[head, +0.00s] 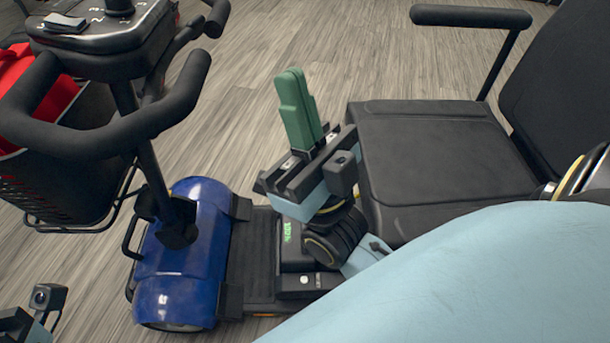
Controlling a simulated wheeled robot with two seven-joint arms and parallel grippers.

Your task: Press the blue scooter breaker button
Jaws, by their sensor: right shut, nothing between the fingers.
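The blue scooter (185,255) stands at the left and centre, with a blue front body, a black footboard and a black seat. A black box on the footboard, in front of the seat, has a green display (287,231) and a small round light-coloured button (304,281); I cannot tell for sure that this is the breaker button. My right gripper (296,76) is shut and empty, its green fingers pointing away over the floor beyond the footboard. Its wrist partly covers the box. My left gripper (30,322) shows only in part at the lower left; its fingers are hidden.
The black handlebar and console (90,35) rise at the upper left, with a black basket (60,190) holding something red. The seat (425,140) and its armrest (470,17) stand to the right. Wood-look floor (245,90) is clear beyond the scooter.

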